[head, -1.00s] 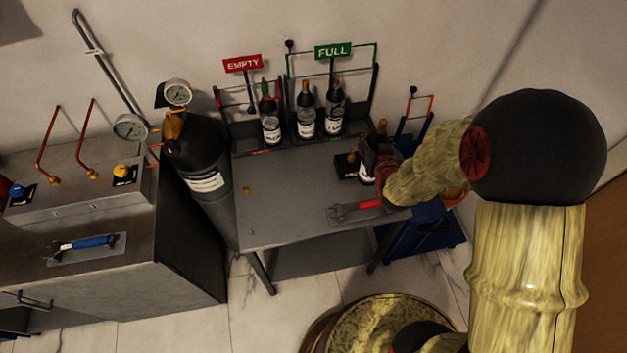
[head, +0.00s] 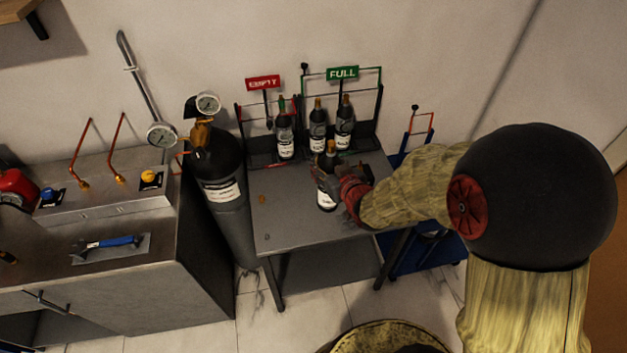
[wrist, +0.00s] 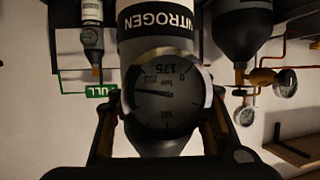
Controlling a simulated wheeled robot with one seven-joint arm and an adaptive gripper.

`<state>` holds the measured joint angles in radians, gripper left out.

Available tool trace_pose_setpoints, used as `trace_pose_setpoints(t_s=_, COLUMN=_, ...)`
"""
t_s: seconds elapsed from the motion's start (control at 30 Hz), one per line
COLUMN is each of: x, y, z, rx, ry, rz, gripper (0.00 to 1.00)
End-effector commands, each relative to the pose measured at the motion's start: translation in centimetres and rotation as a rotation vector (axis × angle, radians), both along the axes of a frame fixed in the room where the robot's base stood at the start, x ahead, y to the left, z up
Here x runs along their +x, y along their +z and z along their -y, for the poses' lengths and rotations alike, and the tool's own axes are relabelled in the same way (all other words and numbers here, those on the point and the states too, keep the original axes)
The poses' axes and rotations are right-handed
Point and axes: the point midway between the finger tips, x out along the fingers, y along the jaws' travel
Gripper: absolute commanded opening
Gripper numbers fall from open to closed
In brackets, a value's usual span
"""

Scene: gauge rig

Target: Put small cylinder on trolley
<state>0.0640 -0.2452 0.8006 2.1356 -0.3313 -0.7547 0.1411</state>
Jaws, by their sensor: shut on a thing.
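The small cylinder (head: 327,200) is dark with a white label and stands roughly upright over the grey table. My gripper (head: 330,182) is shut on it, reaching in from the right. In the wrist view the cylinder (wrist: 155,50) appears upside down, with a NITROGEN label and a round gauge (wrist: 165,92), between my gripper's fingers (wrist: 160,128). I cannot tell whether its base touches the table. The trolley (head: 425,250) is blue with a red-topped handle frame, on the floor right of the table. My arm hides part of it.
The grey table (head: 285,225) has a clear front left. A red EMPTY sign (head: 262,83) and green FULL sign (head: 342,73) mark racks with small bottles at its back. A tall dark cylinder (head: 222,190) stands left, beside a bench (head: 150,250) with a blue-handled tool (head: 110,242).

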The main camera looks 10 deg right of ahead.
Motion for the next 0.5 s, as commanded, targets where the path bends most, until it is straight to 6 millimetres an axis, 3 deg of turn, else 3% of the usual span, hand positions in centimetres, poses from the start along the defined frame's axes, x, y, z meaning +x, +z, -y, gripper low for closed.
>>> trace_pose_setpoints(t_s=0.37, x=7.6, y=-3.5, z=-1.6, rx=0.0, ry=0.002, rz=0.003, gripper=0.0)
trace_pose_setpoints(t_s=0.5, x=9.3, y=-6.1, z=-1.8, rx=0.0, ry=0.001, rz=0.0, gripper=0.0)
